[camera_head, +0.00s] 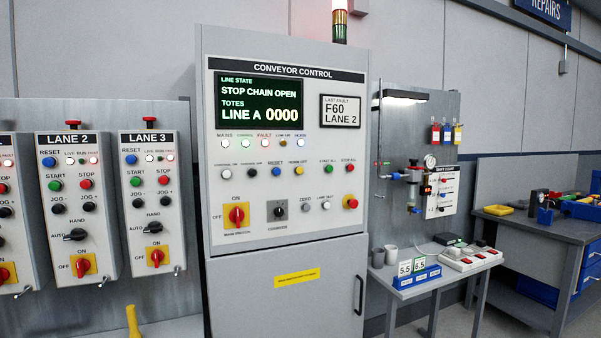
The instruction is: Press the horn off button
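The conveyor control cabinet (285,270) stands upright in the middle of the head view. Its horn off button is the yellow button (299,171) in the middle row, under a small label that appears to read HORN OFF. A blue reset button (275,172) is to its left and a green start all button (328,169) to its right. The horn lamp (301,142) sits above and looks lit whitish. The display (260,101) reads STOP CHAIN OPEN, LINE A 0000. Neither of my grippers shows, and nothing covers the yellow button.
Lane 2 (74,225) and Lane 3 (147,190) panels hang at left. A yellow object (132,322) stands low before them. A red-lit beacon (339,20) tops the cabinet. At right are a small table (408,291) and a workbench (540,229). The cabinet front is unobstructed.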

